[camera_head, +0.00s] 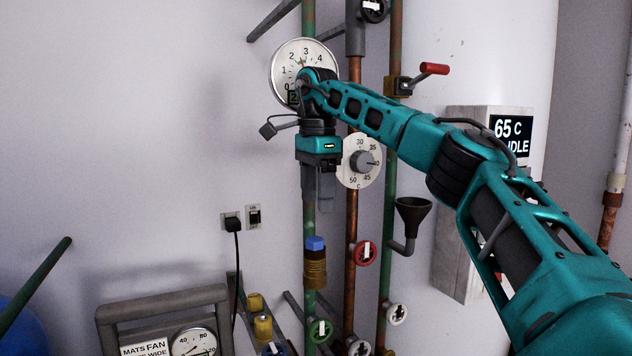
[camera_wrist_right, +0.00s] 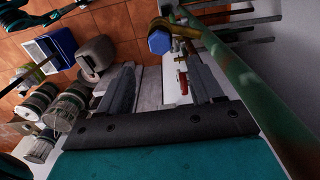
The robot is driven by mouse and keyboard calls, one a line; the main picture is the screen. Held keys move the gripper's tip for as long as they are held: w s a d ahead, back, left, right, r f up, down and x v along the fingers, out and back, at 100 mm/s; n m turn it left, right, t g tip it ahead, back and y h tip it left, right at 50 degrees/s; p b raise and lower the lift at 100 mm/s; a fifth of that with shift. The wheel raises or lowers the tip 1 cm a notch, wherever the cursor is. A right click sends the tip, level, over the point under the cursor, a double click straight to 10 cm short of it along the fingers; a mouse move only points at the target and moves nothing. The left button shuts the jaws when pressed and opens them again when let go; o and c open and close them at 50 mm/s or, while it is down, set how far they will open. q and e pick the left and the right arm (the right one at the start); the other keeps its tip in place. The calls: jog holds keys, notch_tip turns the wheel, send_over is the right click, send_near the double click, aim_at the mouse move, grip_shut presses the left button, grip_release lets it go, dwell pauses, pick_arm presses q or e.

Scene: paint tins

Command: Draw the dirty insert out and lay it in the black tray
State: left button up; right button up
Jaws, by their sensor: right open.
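A blue hex-headed piece (camera_head: 315,244) sits upright in the top of a brass fitting (camera_head: 315,268) on the green pipe. It may be the insert, but its lower part is hidden. In the right wrist view the blue head (camera_wrist_right: 159,41) shows beyond the fingertips, apart from them. My right gripper (camera_head: 319,204) points down above the blue head with a gap between. In the right wrist view its fingers (camera_wrist_right: 160,75) are open with nothing held between them. No black tray can be made out. My left gripper is not in view.
The green pipe runs close beside my right gripper. A dial (camera_head: 361,161), a red-rimmed valve (camera_head: 366,252) and a black funnel (camera_head: 412,215) stand to the right. The right wrist view shows a blue crate (camera_wrist_right: 62,45), a grey canister (camera_wrist_right: 96,56) and several tins (camera_wrist_right: 38,100) below.

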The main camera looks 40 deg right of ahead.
aim_at(317, 238)
notch_tip(317, 238, down, 9)
jog(key=shift+f+b, duration=0.2)
jog(key=shift+b, duration=0.4)
jog(key=c, duration=1.2)
jog(key=shift+r+p, duration=1.55)
jog(key=shift+p, duration=0.05)
jog(key=shift+r+p, duration=0.3)
jog(key=shift+r, duration=1.05)
jog(key=shift+r, duration=0.2)
jog(key=shift+r, duration=1.9)
jog(key=shift+f, duration=0.1)
